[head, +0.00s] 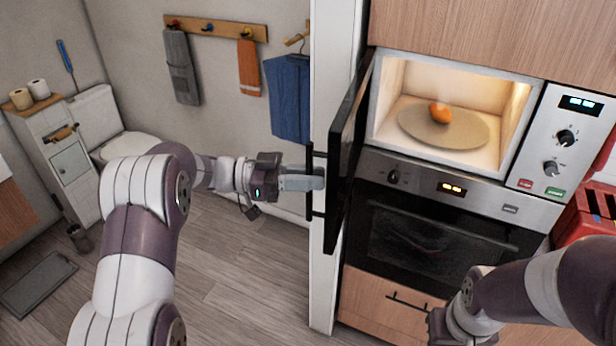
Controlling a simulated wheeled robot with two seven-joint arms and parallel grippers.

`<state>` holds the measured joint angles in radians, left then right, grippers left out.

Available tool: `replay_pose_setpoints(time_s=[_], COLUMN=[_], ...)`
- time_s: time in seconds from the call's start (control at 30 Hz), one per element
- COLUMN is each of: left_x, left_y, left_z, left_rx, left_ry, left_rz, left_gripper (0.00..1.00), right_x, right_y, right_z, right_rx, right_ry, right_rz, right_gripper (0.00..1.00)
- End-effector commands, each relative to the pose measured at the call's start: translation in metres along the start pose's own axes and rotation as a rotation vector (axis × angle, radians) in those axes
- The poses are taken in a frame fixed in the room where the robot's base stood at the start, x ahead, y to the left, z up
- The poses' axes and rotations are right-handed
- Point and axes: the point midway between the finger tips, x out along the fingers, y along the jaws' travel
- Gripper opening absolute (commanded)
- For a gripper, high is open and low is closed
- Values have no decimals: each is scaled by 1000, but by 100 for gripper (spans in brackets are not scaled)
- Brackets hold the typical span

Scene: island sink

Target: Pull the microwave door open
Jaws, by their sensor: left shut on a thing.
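The microwave (376,90) is built into the tall cabinet on the right, with its lit inside showing. Its dark door (348,150) stands wide open, swung out on its left side and seen nearly edge-on. The door handle (309,180) is a dark vertical bar on the door's outer face. My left gripper (312,180) is at the handle and shut on it. The fingertips partly hide the bar. An orange fruit (439,113) rests on the round turntable (420,125) inside. My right gripper (440,328) is low at the bottom edge, and its fingers cannot be made out.
An oven (440,225) is below the microwave, with a wooden drawer (380,293) under it. A control panel (566,140) is at the microwave's right. A red object (585,215) stands at the far right.

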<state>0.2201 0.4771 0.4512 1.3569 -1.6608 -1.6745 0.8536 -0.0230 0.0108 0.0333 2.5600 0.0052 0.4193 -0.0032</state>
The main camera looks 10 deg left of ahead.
Motion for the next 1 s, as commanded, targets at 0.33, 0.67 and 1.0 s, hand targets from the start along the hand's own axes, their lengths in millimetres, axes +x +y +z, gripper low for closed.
replay_pose_setpoints(time_s=[0.33, 0.67, 1.0], left_x=[0, -47, -120], left_y=[0, -1, -1], left_z=[-1, 7, 2], left_rx=[2, 6, 4], left_ry=[0, 0, -1], left_rz=[0, -6, -2], left_gripper=[35, 35, 35], right_x=[0, 28, 53], right_y=[0, 0, 0], right_z=[0, 3, 6], right_rx=[0, 0, 0], right_ry=[0, 0, 0], right_rz=[0, 0, 0], right_gripper=[0, 0, 0])
